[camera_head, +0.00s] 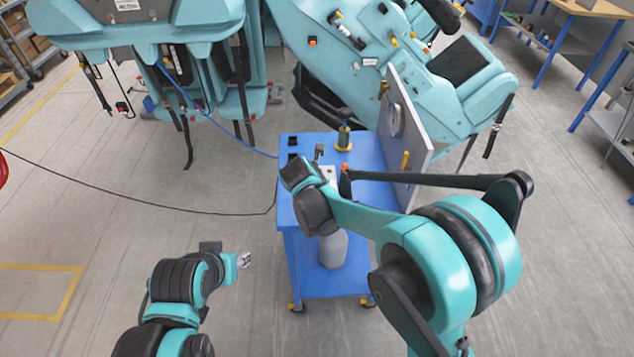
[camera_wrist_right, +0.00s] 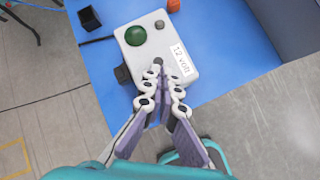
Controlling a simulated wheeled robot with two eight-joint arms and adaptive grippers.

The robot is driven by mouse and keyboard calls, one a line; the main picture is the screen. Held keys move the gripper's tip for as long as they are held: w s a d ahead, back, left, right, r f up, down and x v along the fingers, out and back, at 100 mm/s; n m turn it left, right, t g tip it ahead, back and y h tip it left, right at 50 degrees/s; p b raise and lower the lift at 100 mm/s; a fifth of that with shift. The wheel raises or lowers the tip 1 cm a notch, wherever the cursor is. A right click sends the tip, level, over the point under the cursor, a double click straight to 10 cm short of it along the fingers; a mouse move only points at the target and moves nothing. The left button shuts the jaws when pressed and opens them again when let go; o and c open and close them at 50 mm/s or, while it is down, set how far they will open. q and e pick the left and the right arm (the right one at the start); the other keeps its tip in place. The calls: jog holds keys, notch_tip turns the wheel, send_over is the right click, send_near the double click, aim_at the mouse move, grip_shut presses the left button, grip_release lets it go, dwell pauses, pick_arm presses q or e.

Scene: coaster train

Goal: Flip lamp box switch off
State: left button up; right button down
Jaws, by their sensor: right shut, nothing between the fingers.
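The lamp box (camera_wrist_right: 190,62) is a white box with a "12 volt" label, lying on the blue cart top in the right wrist view. It carries a green dome lamp (camera_wrist_right: 135,36) and a small grey knob. A small dark round part, likely the switch (camera_wrist_right: 157,61), sits at its near edge. My right gripper (camera_wrist_right: 159,80) is shut and empty, its fingertips right at this part; whether they touch is unclear. In the head view the lamp box (camera_head: 328,173) is mostly hidden by my right wrist. My left gripper (camera_head: 244,260) hangs left of the cart, its fingers too small to read.
The blue cart (camera_head: 360,150) has an upright grey panel (camera_head: 404,125) on its right and a brass-coloured post (camera_head: 344,135) at the back. A black block (camera_wrist_right: 89,18) stands left of the box. A dark cable runs along the floor at left.

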jog(key=shift+d, duration=0.15)
jog(key=shift+r+p, duration=0.55)
jog(key=shift+r, duration=0.3)
pick_arm(q)
jog(key=shift+r, duration=0.55)
